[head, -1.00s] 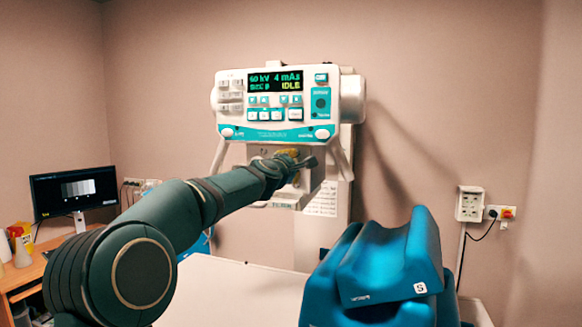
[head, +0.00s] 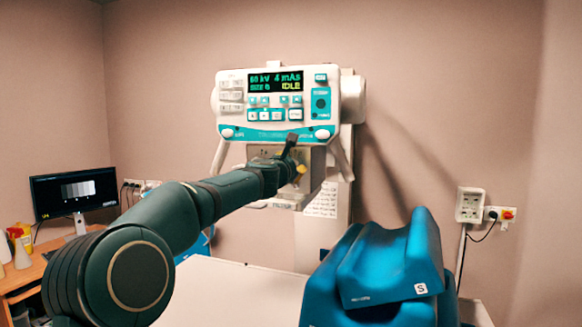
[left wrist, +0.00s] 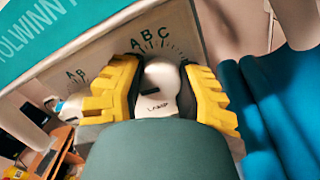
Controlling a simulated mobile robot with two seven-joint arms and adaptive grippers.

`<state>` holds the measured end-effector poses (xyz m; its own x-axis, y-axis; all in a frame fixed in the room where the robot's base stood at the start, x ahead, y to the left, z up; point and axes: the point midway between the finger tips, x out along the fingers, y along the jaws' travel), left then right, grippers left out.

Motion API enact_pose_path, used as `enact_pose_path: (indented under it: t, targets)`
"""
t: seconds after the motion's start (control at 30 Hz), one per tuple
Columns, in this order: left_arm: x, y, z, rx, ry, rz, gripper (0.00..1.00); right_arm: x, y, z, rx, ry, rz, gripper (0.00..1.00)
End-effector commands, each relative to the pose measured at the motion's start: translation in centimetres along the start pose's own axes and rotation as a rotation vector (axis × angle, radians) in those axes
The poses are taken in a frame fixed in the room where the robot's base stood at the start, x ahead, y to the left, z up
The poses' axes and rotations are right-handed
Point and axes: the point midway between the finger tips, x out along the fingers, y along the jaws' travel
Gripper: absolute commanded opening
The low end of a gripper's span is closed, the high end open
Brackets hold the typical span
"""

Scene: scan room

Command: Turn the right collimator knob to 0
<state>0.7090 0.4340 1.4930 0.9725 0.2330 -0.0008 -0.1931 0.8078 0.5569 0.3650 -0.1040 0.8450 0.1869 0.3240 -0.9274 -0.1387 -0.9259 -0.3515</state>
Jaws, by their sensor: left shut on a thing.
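The collimator (head: 316,178) is the pale box under the X-ray unit's control panel. In the left wrist view, a white knob (left wrist: 162,78) on its face has a scale lettered A, B, C above it and a short dark mark on its left side. My left gripper (left wrist: 164,68) has yellow-padded fingers on both sides of this knob and is shut on it. A second knob (left wrist: 72,106) with letters A and B shows at left in that view. In the head view, my left gripper (head: 293,160) is at the collimator's front and hides the knobs. My right gripper is out of view.
The control panel (head: 277,104) above reads IDLE. A pale table (head: 240,290) lies below my arm. A blue padded block (head: 385,265) stands at lower right. A desk with a monitor (head: 75,193) is at left.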

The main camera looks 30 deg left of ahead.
Motion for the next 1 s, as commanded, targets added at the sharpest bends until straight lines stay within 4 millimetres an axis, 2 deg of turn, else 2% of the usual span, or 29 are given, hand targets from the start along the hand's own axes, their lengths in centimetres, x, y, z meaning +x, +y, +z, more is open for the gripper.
enact_pose_path:
  t: [0.3,0.73,0.77,0.83,1.0]
  targets:
    - [-0.06,0.24,0.27,-0.078,-0.004,0.004,0.0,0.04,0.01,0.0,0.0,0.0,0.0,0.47]
    - [-0.09,0.31,0.33,-0.084,-0.005,0.005,0.0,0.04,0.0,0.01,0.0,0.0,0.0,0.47]
    - [-0.1,0.31,0.34,-0.084,-0.005,0.005,0.44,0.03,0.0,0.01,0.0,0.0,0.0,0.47]
    - [-0.1,0.31,0.32,-0.084,-0.005,0.005,0.68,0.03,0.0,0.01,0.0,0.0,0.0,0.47]
    - [-0.06,0.2,0.19,-0.083,-0.003,0.003,0.69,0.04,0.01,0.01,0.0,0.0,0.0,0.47]
